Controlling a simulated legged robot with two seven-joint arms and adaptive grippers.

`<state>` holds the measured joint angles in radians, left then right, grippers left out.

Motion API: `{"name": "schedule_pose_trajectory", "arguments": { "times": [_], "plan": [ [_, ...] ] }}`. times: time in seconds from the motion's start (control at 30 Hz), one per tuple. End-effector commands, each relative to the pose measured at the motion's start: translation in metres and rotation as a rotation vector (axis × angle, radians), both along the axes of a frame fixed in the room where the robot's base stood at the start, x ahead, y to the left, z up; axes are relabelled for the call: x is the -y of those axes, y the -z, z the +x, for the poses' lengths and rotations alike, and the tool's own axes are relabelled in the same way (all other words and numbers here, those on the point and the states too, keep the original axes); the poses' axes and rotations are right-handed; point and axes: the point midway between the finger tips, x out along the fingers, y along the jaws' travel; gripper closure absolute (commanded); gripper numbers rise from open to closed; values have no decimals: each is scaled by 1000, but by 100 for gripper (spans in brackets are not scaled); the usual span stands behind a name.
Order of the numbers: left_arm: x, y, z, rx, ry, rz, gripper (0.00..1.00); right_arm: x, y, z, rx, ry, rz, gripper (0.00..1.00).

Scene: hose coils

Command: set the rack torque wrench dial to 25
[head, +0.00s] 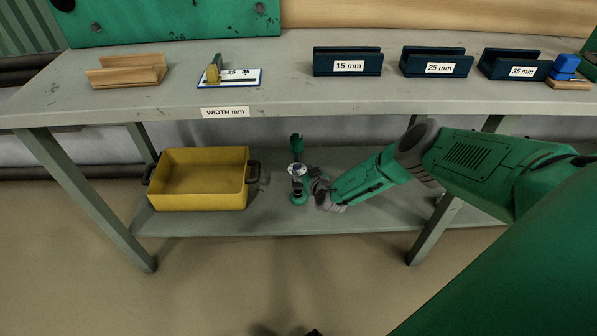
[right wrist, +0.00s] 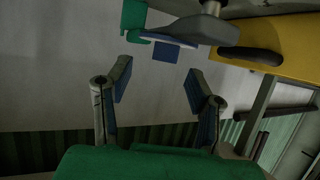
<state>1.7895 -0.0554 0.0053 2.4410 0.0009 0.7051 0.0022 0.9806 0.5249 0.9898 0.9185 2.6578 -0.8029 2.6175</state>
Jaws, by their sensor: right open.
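A small green device (head: 297,170) with a pale round dial-like face is on the lower shelf; no number on it is readable. My right gripper (head: 316,186) reaches under the bench from the right, close beside the device. In the right wrist view the gripper (right wrist: 157,74) is open with nothing between its blue-padded fingers. A pale plate with a blue edge (right wrist: 168,40), a grey post and a green part show beyond the fingertips. Whether they touch cannot be told. A white scale (head: 242,78) with a yellow slider lies on the bench top. My left gripper is not in view.
A yellow bin (head: 200,190) stands left of the device, also in the right wrist view (right wrist: 285,40). The bench (head: 280,95) overhangs the shelf (head: 350,222). Blue holders for 15 mm (head: 347,54), 25 mm (head: 435,54) and 35 mm (head: 506,56) and a wooden holder (head: 126,70) stand on top.

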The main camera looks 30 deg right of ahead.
Motion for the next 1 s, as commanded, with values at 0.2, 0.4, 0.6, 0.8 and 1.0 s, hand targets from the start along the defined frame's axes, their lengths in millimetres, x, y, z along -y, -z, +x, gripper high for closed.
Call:
{"name": "schedule_pose_trajectory", "arguments": {
  "times": [0.2, 0.4, 0.6, 0.8, 1.0],
  "plan": [
    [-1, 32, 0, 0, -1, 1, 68, 5, 18, 36, 3, -3, -3, 53],
    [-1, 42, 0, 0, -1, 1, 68, 10, 24, 50, 1, -3, 2, 53],
    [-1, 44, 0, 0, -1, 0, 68, 10, 23, 54, 1, -3, 2, 53],
    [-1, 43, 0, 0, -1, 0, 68, 9, 22, 54, 0, -3, 0, 63],
    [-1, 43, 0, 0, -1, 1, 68, 10, 22, 54, 1, -4, 1, 100]
  ]
}}
